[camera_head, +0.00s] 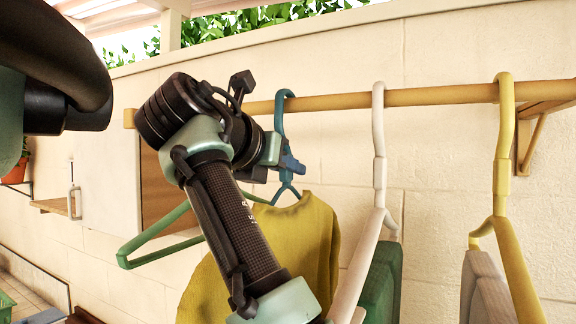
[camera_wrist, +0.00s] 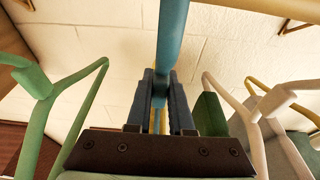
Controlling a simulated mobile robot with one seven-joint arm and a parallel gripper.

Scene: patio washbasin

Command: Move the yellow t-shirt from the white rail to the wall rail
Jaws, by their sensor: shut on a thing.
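The yellow t-shirt (camera_head: 310,235) hangs upright on a blue hanger (camera_head: 281,125), partly hidden behind my arm. My gripper (camera_head: 284,162) is shut on the neck of this hanger, below its hook. The blue neck (camera_wrist: 172,40) also shows between my two dark fingers (camera_wrist: 161,90) in the wrist view. The hanger's hook is at the top of the wooden wall rail (camera_head: 430,96) and appears to loop over it; whether the rail bears its weight I cannot tell. The white rail is not identifiable in either view.
A green hanger (camera_head: 150,262) is left of the t-shirt. A white hanger (camera_head: 379,150) and a yellow hanger (camera_head: 503,150) are on the wall rail to the right, near green (camera_head: 384,275) and grey (camera_head: 484,290) items. A wall cabinet (camera_head: 105,180) is at left.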

